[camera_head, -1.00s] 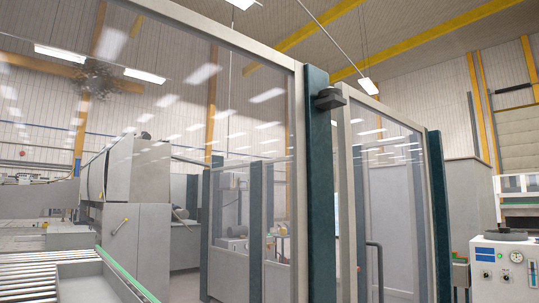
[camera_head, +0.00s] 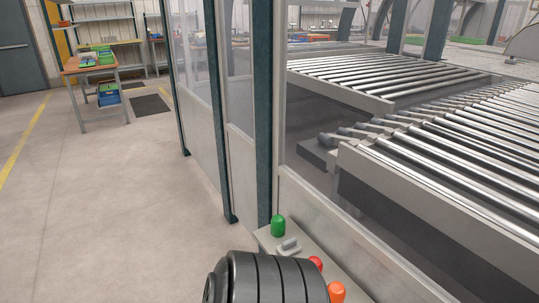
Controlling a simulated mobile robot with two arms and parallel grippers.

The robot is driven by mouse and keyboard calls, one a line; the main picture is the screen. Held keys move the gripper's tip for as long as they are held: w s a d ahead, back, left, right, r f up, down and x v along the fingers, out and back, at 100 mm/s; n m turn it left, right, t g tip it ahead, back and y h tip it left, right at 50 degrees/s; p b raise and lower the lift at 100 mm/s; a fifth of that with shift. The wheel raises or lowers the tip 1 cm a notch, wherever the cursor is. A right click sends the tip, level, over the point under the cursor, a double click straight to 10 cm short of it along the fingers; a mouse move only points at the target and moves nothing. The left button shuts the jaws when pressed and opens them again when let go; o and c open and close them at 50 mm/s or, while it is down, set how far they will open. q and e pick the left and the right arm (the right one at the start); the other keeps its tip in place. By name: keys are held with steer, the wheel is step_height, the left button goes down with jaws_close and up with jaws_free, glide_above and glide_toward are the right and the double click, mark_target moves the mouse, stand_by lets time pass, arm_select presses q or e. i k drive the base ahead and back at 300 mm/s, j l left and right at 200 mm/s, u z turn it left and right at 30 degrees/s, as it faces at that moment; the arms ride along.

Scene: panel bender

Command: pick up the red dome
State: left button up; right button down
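A red dome (camera_head: 316,263) shows at the bottom of the head view, on a narrow light grey surface (camera_head: 264,236) beside the glazed fence. Its lower part is hidden behind a large black ribbed cylinder (camera_head: 270,278). An orange-red dome (camera_head: 337,292) stands nearer, to its right, partly cut by the lower edge. A green dome (camera_head: 278,226) stands at the far end of the same surface. Neither of my grippers is in view.
A small grey part (camera_head: 289,246) lies between the green and red domes. Fence posts (camera_head: 262,110) rise behind, with roller conveyors (camera_head: 440,140) beyond the glass. Open floor (camera_head: 110,210) lies at left. A workbench (camera_head: 90,64) with green and blue bins stands farther back.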

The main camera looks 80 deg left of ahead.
mark_target(317, 261)
steer(key=u, duration=2.2)
steer(key=i+j+z, duration=0.1)
steer(key=z, duration=0.35)
steer(key=j+z, duration=0.25)
steer(key=z, duration=0.25)
steer(key=j+z, duration=0.2)
steer(key=z, duration=0.25)
